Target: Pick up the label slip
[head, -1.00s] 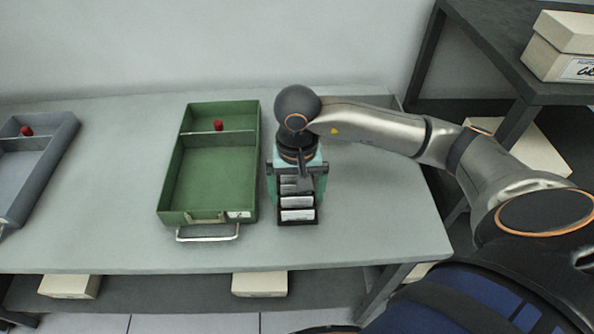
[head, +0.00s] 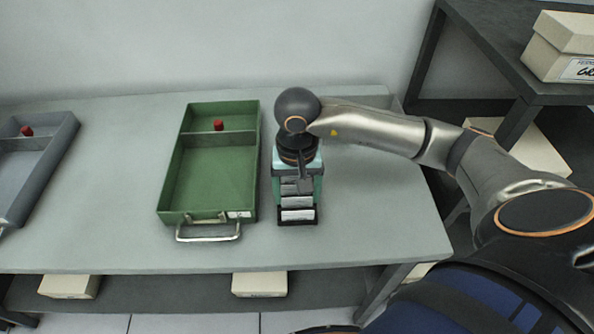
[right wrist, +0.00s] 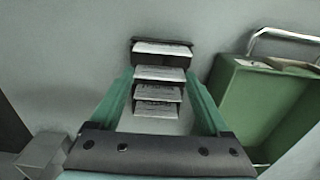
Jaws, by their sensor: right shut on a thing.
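Several white label slips stand in a dark stepped rack (head: 298,222) on the table, right of the green drawer. The front label slip (head: 297,214) is clear of my fingers; it also shows at the top of the right wrist view (right wrist: 162,48). My right gripper (head: 297,184) reaches down over the rack from behind. In the right wrist view its green fingers (right wrist: 160,76) are closed in on both sides of a label slip (right wrist: 160,71) behind the front one. The finger contact is partly hidden. The slip is still in line with the rack. My left gripper is out of view.
A grey drawer (head: 62,148) is at the far left. The table (head: 350,235) is clear in front of the rack.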

